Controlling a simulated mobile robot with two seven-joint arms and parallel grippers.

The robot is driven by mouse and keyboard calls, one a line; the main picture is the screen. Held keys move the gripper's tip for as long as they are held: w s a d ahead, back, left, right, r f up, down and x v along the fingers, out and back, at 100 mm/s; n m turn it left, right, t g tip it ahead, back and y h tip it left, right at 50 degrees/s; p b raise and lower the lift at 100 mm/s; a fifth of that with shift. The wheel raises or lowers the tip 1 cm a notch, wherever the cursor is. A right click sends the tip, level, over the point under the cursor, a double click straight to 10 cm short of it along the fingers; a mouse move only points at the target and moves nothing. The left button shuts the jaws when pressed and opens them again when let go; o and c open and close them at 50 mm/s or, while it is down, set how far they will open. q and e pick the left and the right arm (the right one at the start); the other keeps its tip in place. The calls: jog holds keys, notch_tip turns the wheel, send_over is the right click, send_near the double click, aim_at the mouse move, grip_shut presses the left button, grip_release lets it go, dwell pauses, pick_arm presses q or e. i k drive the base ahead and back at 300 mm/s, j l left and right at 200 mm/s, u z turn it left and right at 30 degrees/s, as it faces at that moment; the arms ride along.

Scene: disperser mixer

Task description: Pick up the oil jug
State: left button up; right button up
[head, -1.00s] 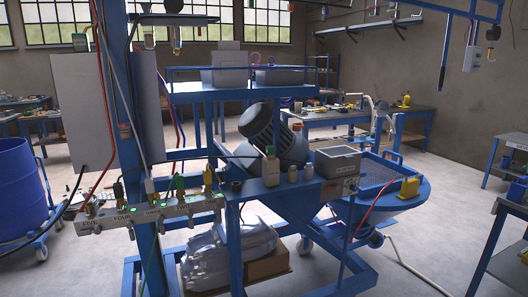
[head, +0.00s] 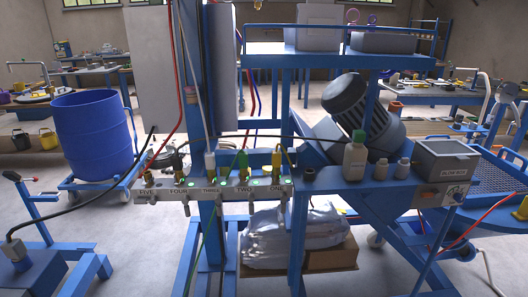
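No container in view is clearly marked as the oil jug. A pale bottle with a green cap (head: 354,158) stands upright on the blue machine shelf, right of centre. A yellow container (head: 521,209) is cut by the right edge. A dark can (head: 21,140) and a yellow can (head: 48,139) sit low under the far left bench. Neither of my grippers is in view.
A valve manifold (head: 212,190) with hoses juts out left. A blue barrel (head: 91,135) stands on a wheeled cart. Floor (head: 120,240) is clear between the barrel and the machine.

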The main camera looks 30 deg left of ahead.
aim_at(223, 170)
jog(key=i+j, duration=0.1)
jog(key=i, duration=0.3)
jog(key=i+j, duration=0.1)
jog(key=i, duration=0.3)
jog(key=i+u, duration=0.25)
jog(key=u, duration=0.25)
jog(key=i+u, duration=0.3)
jog(key=u, duration=0.7)
